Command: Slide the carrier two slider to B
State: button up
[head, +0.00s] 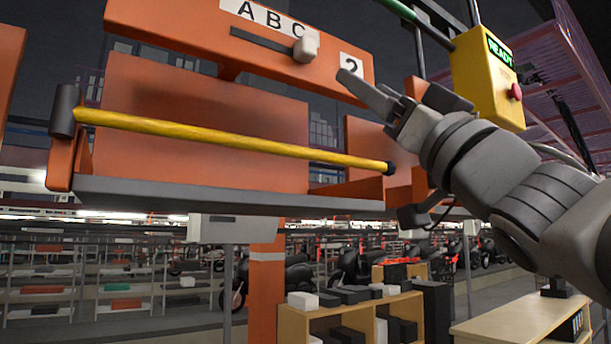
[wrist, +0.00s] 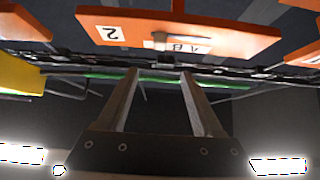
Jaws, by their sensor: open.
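Carrier two's orange header plate (head: 180,25) spans the top of the head view, with an ABC label and a "2" tag (head: 351,64). Its grey slider knob (head: 305,48) sits at the C end of the slot, below and beside the C. In the wrist view the plate (wrist: 235,38) appears upside down, and the slider (wrist: 160,41) stands between the "2" and the letters A and B. My gripper (head: 358,86) is just below the "2" tag, right of and lower than the slider, apart from it. Its two fingers (wrist: 158,72) are open and empty.
A yellow bar (head: 230,139) crosses the carrier's front above its grey shelf edge (head: 230,194). A yellow READY box (head: 486,75) with a red button hangs right of my gripper. Neighbouring orange carriers show at both sides in the wrist view.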

aim_at(311, 50)
jog(key=p+x, duration=0.6)
jog(key=x, duration=1.1)
grip_shut()
dwell(0.8)
